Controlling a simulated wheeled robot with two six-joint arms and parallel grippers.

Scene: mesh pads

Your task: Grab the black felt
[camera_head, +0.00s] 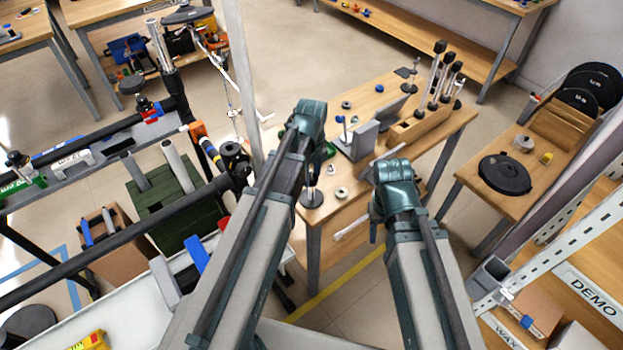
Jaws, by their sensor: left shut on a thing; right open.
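I cannot pick out the black felt with certainty. A round black pad (505,174) lies flat on the wooden table at the right, apart from both grippers. My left gripper (311,122) is over the left edge of the middle wooden table. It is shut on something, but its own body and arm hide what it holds. My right gripper (392,185) is over the front edge of the same table. It is open, and its fingers are mostly hidden by its body.
The middle wooden table (380,118) carries a grey stand (358,141), small rings and a wooden block with upright black-topped rods (436,85). Large black discs (590,85) stand in a rack at the right. A metal shelf post (560,236) is near my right arm. Black rails and a green box (172,207) are at the left.

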